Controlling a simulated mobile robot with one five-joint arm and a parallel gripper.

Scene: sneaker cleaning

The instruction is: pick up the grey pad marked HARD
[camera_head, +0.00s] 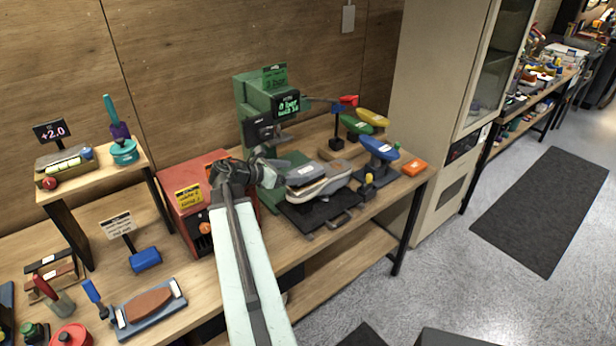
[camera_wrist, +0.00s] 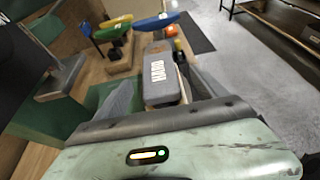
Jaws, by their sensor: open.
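The grey pad (camera_wrist: 160,85) has white HARD lettering in the wrist view. It lies ahead of my gripper (camera_wrist: 165,100), between its two spread fingers in the picture. I cannot tell whether the fingers are level with the pad, and I see no contact. In the head view, a grey-topped, pale-sided pad (camera_head: 325,182) lies at the black tray by the green press; its lettering is too small to read there. My gripper (camera_head: 272,171) is open and empty just left of it. Its near end is partly hidden in the wrist view.
The green press (camera_head: 257,100) stands behind my gripper, with a red box (camera_head: 185,218) to the left. Blue (camera_head: 380,148), green (camera_head: 356,124) and yellow (camera_head: 373,117) shapes on stands are behind and right. An orange block (camera_head: 414,168) lies at the bench's right end.

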